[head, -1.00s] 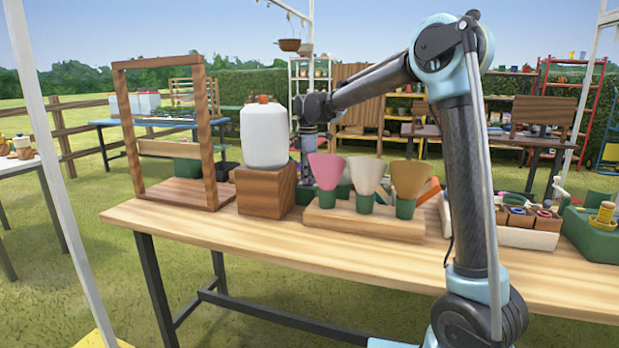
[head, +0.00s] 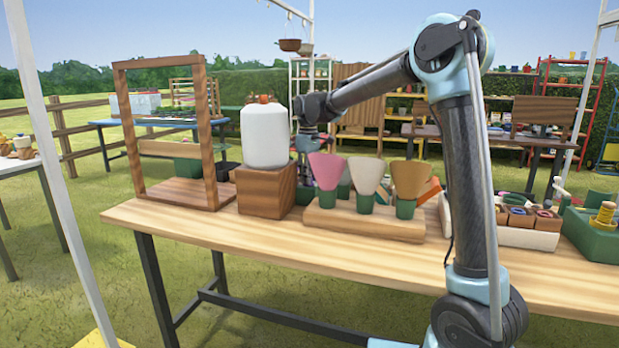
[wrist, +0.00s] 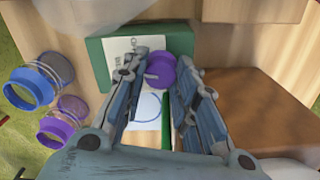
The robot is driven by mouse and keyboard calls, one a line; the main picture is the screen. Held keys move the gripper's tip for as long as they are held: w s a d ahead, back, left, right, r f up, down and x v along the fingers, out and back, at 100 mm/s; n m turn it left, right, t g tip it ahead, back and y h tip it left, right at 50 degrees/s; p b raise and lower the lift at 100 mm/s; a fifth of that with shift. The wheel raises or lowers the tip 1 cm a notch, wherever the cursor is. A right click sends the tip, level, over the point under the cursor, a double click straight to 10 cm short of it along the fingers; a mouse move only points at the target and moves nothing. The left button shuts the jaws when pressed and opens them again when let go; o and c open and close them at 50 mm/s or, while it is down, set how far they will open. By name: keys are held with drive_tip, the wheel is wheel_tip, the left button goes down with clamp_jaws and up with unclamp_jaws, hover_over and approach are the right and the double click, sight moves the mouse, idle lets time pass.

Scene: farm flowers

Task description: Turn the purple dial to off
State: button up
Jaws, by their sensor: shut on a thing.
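The purple dial (wrist: 161,71) shows in the wrist view on a green-edged unit (wrist: 95,60) with a white face panel (wrist: 121,50). The panel carries dark markings, too small to read, and a thin blue curved line. My gripper (wrist: 165,68) has its two fingers on either side of the dial and is shut on it. The fingers cover part of the panel, so the dial's exact setting cannot be told. In the head view the dial and my fingertips are hidden behind the cone-shaped flowers and the white jug.
In the wrist view, blue-ringed (wrist: 29,88) and purple-ringed (wrist: 58,132) round items lie at left, and a brown wooden block (wrist: 255,115) is close at right. In the head view, a white jug (head: 265,135) on its block and a flower stand (head: 385,225) stand in front of my gripper.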

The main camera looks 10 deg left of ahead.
drive_tip(key=shift+w+m, duration=0.15)
drive_tip(key=shift+m, duration=0.15)
drive_tip(key=o, duration=1.1)
wheel_tip(320, 180, up, 12)
idle(0.4)
